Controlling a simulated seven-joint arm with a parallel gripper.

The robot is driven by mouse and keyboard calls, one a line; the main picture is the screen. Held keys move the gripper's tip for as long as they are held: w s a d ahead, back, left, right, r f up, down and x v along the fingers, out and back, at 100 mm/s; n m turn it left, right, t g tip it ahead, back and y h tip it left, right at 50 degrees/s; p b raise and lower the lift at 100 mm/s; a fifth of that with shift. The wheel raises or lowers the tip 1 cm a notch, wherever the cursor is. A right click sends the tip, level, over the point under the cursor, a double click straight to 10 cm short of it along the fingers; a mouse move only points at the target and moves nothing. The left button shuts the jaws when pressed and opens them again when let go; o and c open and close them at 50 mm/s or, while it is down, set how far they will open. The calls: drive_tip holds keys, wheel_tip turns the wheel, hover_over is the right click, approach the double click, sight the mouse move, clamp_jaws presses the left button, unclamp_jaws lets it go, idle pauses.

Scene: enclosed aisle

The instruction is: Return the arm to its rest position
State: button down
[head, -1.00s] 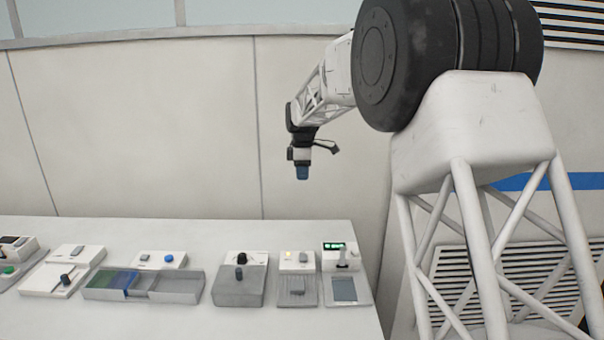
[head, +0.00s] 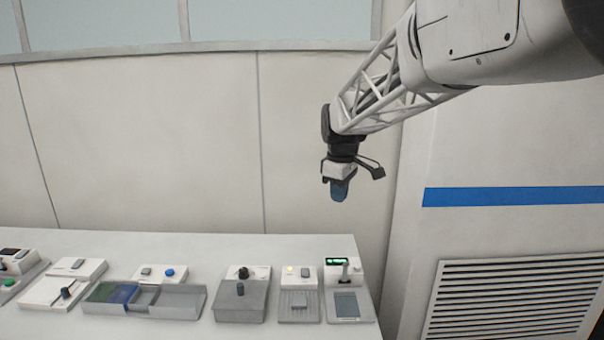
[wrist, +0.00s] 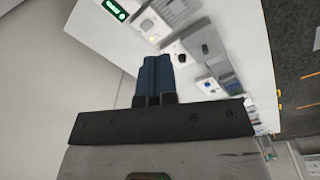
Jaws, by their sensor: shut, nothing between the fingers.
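My gripper (head: 339,190) hangs from the end of my arm, pointing down, above the right end of the bench. It is apart from everything on the bench and holds nothing. In the wrist view its blue fingers (wrist: 157,78) are pressed together, with the bench and its devices beyond them.
A white bench (head: 230,250) carries a row of devices: a grey box with a dark knob (head: 239,300), a tray with blue and green compartments (head: 180,303), and a unit with a green display (head: 340,270). A wall stands behind; a vent (head: 510,300) is at right.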

drive_tip(key=s+d+f+m, duration=0.2)
drive_tip(key=s+d+m, duration=0.1)
drive_tip(key=s, duration=1)
drive_tip(key=s+d+f+m+t, duration=0.1)
drive_tip(key=s+d+f+m, duration=0.2)
drive_tip(key=s, duration=1)
drive_tip(key=s+d+f+m, duration=0.3)
drive_tip(key=s+m, duration=0.3)
drive_tip(key=s, duration=0.7)
drive_tip(key=shift+s+t, duration=0.4)
drive_tip(key=shift+d+f, duration=0.1)
